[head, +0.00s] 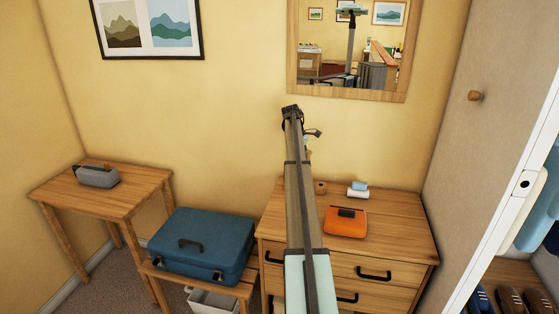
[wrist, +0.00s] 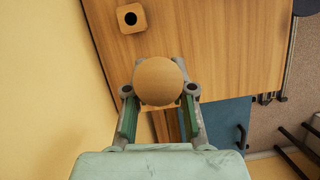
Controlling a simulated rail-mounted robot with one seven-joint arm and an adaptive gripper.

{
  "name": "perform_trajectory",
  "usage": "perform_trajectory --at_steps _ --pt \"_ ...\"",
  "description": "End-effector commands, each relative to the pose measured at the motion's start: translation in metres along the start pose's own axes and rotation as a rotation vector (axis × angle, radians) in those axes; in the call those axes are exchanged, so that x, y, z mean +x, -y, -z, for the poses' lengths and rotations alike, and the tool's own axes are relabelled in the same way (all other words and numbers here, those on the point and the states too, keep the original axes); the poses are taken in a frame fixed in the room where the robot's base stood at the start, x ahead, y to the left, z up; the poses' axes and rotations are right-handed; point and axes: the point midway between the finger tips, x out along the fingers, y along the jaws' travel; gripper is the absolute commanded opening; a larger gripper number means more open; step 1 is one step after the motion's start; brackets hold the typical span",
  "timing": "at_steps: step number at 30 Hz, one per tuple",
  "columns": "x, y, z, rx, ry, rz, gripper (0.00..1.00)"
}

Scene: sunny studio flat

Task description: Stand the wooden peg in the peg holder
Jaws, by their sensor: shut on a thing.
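The wooden peg (wrist: 158,81) shows in the wrist view as a round, light-brown end between the fingers. My gripper (wrist: 159,90) is shut on it. The peg holder (wrist: 131,18) is a small wooden block with a dark round hole, on the dresser top. In the wrist view it lies above and a little left of the peg, apart from it. In the head view the holder (head: 320,187) stands near the dresser's back, just right of my arm. My arm hides most of the gripper and peg there. The peg's length is hidden in the wrist view.
The wooden dresser (head: 395,225) also bears an orange object (head: 345,221) and a small white-and-blue item (head: 358,190). A blue suitcase (head: 200,245) lies on a low stand to the left. A mirror (head: 347,93) hangs on the wall behind. The dresser's right side is clear.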

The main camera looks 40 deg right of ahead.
Motion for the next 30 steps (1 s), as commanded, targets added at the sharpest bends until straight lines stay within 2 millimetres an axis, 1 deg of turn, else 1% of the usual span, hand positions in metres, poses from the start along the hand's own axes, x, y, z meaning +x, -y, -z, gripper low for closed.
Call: perform_trajectory --at_steps 1,3,7,11,15,21,30 --pt "0.008 -0.012 -0.012 -0.072 0.009 -0.025 0.0" --pt "0.018 -0.026 -0.025 -0.184 0.024 -0.067 0.0" --pt "0.032 -0.042 -0.041 -0.398 0.051 -0.151 0.0" --pt "0.039 -0.048 -0.049 -0.591 0.077 -0.234 0.0" --pt "0.041 -0.046 -0.053 -0.743 0.104 -0.306 0.0" --pt "0.041 -0.045 -0.054 -0.846 0.144 -0.369 0.0" --pt "0.041 -0.047 -0.054 -0.854 0.151 -0.377 0.0"
